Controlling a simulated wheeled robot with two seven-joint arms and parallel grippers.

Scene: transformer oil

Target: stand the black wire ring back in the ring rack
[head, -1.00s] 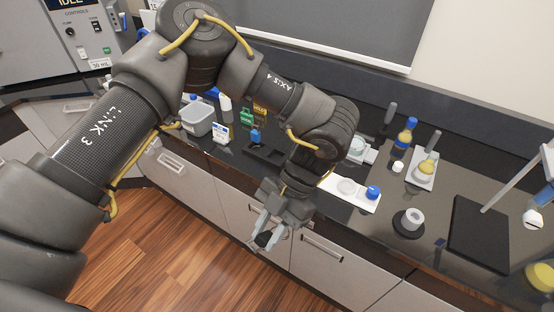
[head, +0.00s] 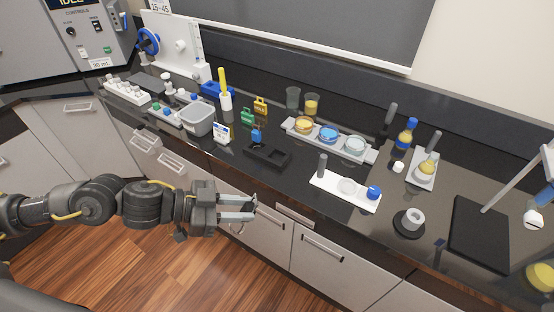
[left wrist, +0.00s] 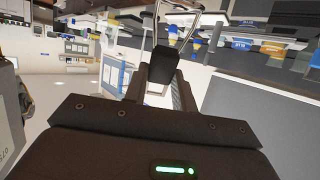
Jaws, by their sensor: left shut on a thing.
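My left gripper (head: 249,207) is in front of the bench, over the drawer fronts, with its fingers pointing right. In the left wrist view its jaws are shut on a small black block (left wrist: 160,66), with thin bright wire rising from it to a curve at the top edge. I take this for the black wire ring. In the head view it is only a dark bit at the fingertips, and its loop cannot be made out. A low black holder with recesses (head: 268,156), seemingly the ring rack, lies on the bench, up and right of the gripper. My right gripper is not in view.
Green (head: 247,115), yellow (head: 261,106) and blue (head: 257,134) tagged pieces stand behind the holder. A grey tub (head: 198,120) is to its left, a tray of dishes (head: 355,147) behind right, a white plate (head: 332,190) to its right. The bench's front edge lies near the gripper.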

